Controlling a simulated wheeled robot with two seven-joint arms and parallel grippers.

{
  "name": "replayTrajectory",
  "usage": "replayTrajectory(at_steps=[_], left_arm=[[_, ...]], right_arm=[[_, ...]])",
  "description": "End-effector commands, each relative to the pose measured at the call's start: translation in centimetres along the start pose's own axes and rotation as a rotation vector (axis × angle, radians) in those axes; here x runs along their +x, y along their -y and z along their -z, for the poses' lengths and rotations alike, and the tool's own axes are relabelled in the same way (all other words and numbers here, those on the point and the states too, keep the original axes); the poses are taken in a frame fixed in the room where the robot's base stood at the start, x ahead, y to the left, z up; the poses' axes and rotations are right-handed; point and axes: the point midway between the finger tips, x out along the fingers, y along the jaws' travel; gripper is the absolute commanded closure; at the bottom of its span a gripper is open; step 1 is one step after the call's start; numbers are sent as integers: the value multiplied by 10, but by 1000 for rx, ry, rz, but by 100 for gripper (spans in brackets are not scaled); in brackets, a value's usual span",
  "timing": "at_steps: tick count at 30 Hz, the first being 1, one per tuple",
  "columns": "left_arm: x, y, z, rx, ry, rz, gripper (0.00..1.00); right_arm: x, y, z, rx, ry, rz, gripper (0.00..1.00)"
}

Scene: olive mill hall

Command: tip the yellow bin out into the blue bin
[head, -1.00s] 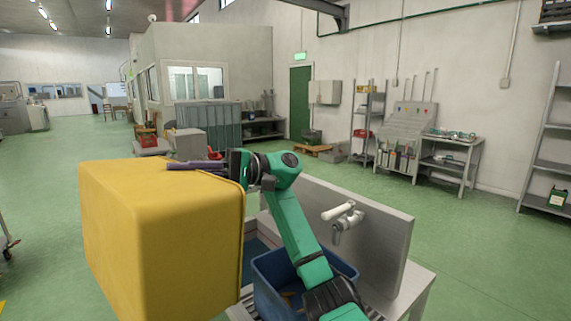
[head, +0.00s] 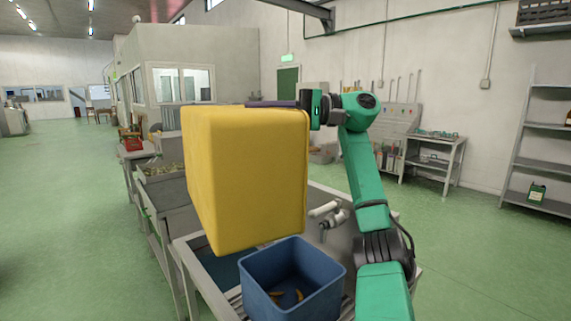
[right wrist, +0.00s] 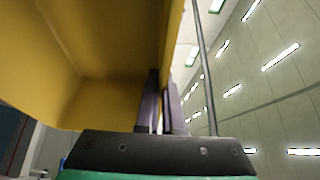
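The yellow bin (head: 245,175) hangs in the air on its side, above and slightly left of the blue bin. Its rim edge is at the right, and its opening is turned away from the head view. My right gripper (head: 272,104) is shut on the bin's wall at the top. The right wrist view shows the fingers (right wrist: 160,105) on either side of the wall and part of the inside (right wrist: 110,50). The blue bin (head: 295,285) stands upright, open at the top, with a few orange-brown pieces (head: 287,296) at its bottom. My left gripper is out of view.
The blue bin stands in a metal sink bench (head: 208,262) beside a white tap (head: 328,213). More metal benches (head: 165,205) run back at the left. A shelf rack (head: 545,140) stands at the far right. Green floor is open on both sides.

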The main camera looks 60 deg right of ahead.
Motion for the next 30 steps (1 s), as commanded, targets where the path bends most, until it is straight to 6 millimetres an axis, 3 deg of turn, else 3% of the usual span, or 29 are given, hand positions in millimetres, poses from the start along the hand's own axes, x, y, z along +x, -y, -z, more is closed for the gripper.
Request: replayTrajectory(at_steps=[4, 11, 25, 30], left_arm=[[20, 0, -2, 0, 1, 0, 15], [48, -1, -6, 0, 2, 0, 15], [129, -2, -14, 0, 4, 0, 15], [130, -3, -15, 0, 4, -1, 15]], right_arm=[[-23, -6, -2, -8, -53, -6, 100], [-38, -26, -3, -9, -86, -11, 100], [-52, -103, -4, -11, -115, -15, 100], [-52, -105, -5, -14, -117, -24, 100]])
